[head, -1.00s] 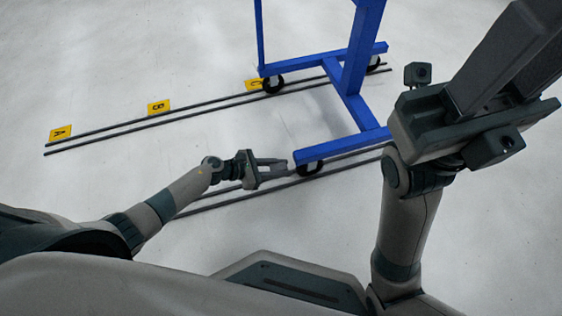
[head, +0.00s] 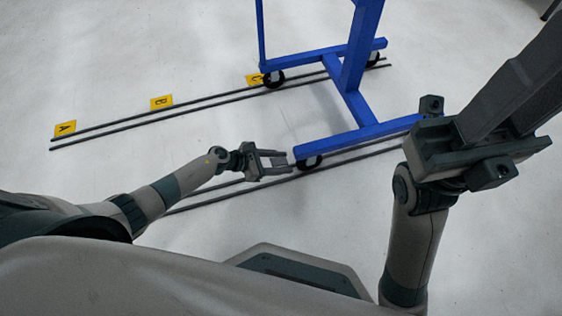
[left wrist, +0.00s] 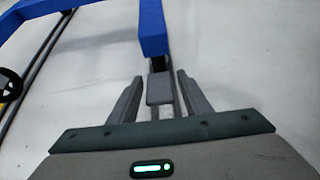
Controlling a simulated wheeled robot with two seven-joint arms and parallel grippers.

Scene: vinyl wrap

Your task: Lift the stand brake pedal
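The blue stand (head: 352,100) is on wheels on the floor rails. Its near beam ends close to my left gripper (head: 288,162). In the left wrist view, a small grey block, which looks like the brake pedal (left wrist: 160,88), is just below the blue beam end (left wrist: 154,40) by a wheel. My left gripper (left wrist: 159,77) is open, one finger on each side of the pedal, with small gaps visible. The pedal is too small to make out in the head view. My right gripper (head: 528,82) is raised at the right, its fingertips out of frame.
Two pairs of dark rails (head: 200,110) run across the pale floor. Yellow markers A (head: 65,128), B (head: 161,102) and C (head: 255,80) lie along the far pair.

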